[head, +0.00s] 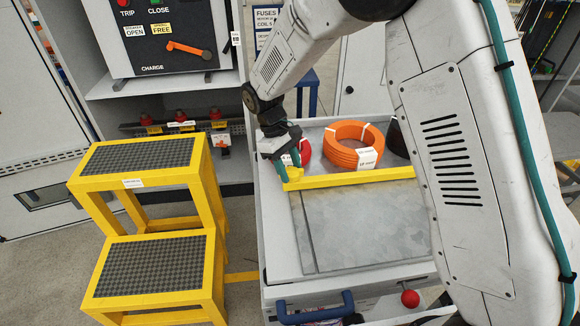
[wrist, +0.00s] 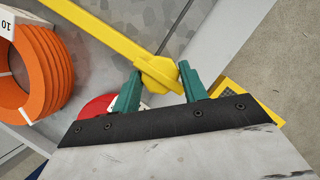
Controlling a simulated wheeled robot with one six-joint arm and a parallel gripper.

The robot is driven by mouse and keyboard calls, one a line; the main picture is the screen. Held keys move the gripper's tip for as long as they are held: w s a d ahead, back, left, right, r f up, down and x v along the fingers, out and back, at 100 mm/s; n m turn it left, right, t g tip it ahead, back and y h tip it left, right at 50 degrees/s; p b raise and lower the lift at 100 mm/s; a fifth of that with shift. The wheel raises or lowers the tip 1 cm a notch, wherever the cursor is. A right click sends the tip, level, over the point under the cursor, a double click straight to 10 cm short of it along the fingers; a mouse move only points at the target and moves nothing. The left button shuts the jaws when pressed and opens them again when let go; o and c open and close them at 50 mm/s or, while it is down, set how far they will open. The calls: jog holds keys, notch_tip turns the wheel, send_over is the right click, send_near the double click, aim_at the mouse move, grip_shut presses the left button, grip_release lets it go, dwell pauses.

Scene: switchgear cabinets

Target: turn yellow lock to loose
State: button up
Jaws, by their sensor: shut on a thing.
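The yellow lock is a long flat bar (head: 350,179) lying across the top of the grey cart, with a thicker faceted end at its left. It also shows in the wrist view (wrist: 105,32), running from the top left to that thick end between my fingers. My gripper (head: 289,170) is above the left end of the bar, its green fingers pointing down. In the wrist view my gripper (wrist: 160,76) has one finger on each side of the thick yellow end and is shut on it. Whatever is under the thick end is hidden.
An orange coil (head: 352,145) and a red round thing (head: 304,151) stand behind the bar on the cart (head: 275,255). Yellow steps (head: 150,200) stand left of the cart. A cabinet with a charge panel (head: 170,40) is behind. My arm covers the right side.

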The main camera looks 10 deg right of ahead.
dwell(0.4)
jog(key=o, duration=1)
jog(key=v, duration=0.7)
jog(key=shift+r, duration=0.35)
jog(key=shift+w+a, duration=0.1)
jog(key=shift+a, duration=0.05)
jog(key=s, duration=0.1)
jog(key=s+d, duration=0.1)
jog(key=s+f+m, duration=0.1)
jog(key=shift+s+d+g, duration=0.2)
jog(key=shift+g, duration=0.1)
jog(key=s+d+r+m+t+y, duration=0.1)
jog(key=s+d+r, duration=0.4)
jog(key=s, duration=0.5)
jog(key=s+d+r+m+t+y, duration=0.1)
jog(key=s+d+r+m, duration=0.3)
jog(key=s+d, duration=0.4)
jog(key=s+d+r+m+t+y, duration=0.1)
jog(key=s+d+r+m+t, duration=0.2)
jog(key=s+d+r, duration=0.3)
jog(key=s, duration=0.5)
jog(key=shift+s+d+r, duration=0.25)
jog(key=shift+s+r, duration=0.05)
jog(key=shift+r, duration=0.05)
